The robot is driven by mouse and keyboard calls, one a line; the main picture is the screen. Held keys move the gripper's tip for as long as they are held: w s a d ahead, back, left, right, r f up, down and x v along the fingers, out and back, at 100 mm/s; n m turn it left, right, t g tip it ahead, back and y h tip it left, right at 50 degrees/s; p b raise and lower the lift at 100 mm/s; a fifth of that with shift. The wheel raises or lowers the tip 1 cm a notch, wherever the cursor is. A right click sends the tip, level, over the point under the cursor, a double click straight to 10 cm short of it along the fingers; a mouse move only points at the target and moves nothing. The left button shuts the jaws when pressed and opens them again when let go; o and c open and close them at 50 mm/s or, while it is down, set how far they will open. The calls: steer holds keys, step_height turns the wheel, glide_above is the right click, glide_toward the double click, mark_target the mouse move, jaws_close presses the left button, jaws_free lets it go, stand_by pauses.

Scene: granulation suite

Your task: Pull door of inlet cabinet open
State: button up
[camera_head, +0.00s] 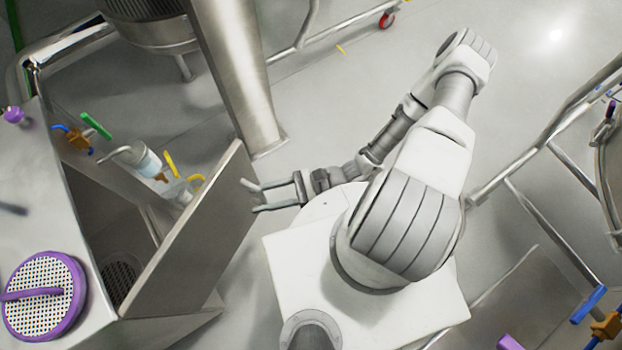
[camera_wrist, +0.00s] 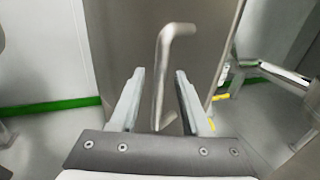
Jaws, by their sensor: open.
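The inlet cabinet (camera_head: 35,190) is a grey metal box at the left in the head view. Its steel door (camera_head: 195,245) stands ajar, angled out from the cabinet with the dark interior visible behind it. A bar handle (camera_head: 249,185) sticks out of the door's outer face near its far edge. My gripper (camera_head: 266,197) is open at the handle. In the wrist view the bent metal handle (camera_wrist: 160,85) lies between the two spread fingers of my gripper (camera_wrist: 160,76), with gaps on both sides. Contact is not visible.
A round purple-rimmed mesh lid (camera_head: 42,296) sits on the cabinet top. A steel column (camera_head: 235,80) stands just beyond the door. Coloured valves and a clear bottle (camera_head: 146,160) are behind the door. Metal rail frames (camera_head: 540,150) stand at the right.

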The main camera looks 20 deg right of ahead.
steer(key=s+d+b, duration=0.1)
steer(key=d+b, duration=0.1)
steer(key=d, duration=1.5)
steer(key=shift+d+b, duration=0.15)
steer(key=shift+b, duration=0.15)
